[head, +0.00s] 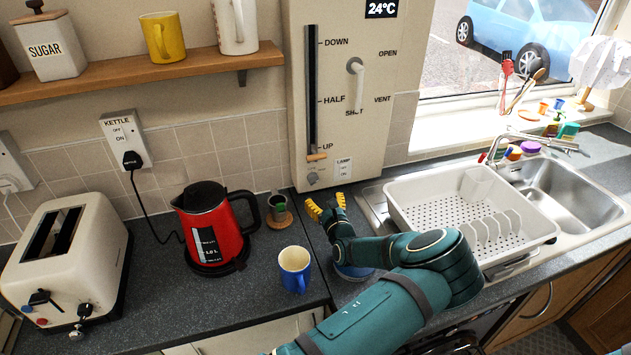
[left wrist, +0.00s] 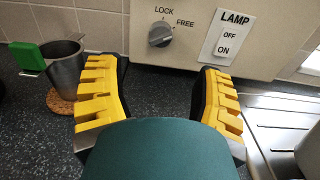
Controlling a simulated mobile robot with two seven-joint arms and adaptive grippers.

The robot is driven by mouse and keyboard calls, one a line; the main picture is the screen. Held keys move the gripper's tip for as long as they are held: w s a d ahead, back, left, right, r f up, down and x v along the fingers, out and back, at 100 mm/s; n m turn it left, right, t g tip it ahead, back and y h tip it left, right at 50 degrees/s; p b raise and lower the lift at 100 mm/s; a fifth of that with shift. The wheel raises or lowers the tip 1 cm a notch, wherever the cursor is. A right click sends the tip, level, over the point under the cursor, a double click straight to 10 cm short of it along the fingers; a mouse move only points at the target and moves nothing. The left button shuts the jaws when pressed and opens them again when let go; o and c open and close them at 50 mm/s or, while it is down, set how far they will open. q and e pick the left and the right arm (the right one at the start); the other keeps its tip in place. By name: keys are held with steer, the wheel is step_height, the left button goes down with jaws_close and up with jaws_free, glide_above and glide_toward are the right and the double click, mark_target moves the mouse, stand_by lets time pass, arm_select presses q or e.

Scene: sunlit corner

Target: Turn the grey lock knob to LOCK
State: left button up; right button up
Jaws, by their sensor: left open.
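The grey lock knob (left wrist: 160,36) is low on the cream wall panel (left wrist: 200,10), with LOCK printed at its upper left and FREE at its upper right. Its ridge appears to tilt up and right, towards FREE. It also shows small in the head view (head: 313,178), below the slider. My left gripper (head: 326,205) is open and empty, with yellow finger pads, just in front of and below the knob. In the left wrist view, the knob stands beyond the gap between the fingers (left wrist: 158,70), apart from both. My right gripper is not in view.
A LAMP switch (left wrist: 228,37) is right of the knob. A metal cup (left wrist: 64,66) with a green part stands on a cork coaster, close left of the fingers. A red kettle (head: 210,235), blue mug (head: 294,270) and white dish rack (head: 415,212) stand around the arm.

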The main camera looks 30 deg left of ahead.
mark_target(314, 179)
arm_select(q)
steer(key=x, duration=1)
steer(key=shift+d, duration=0.1)
jaws_close()
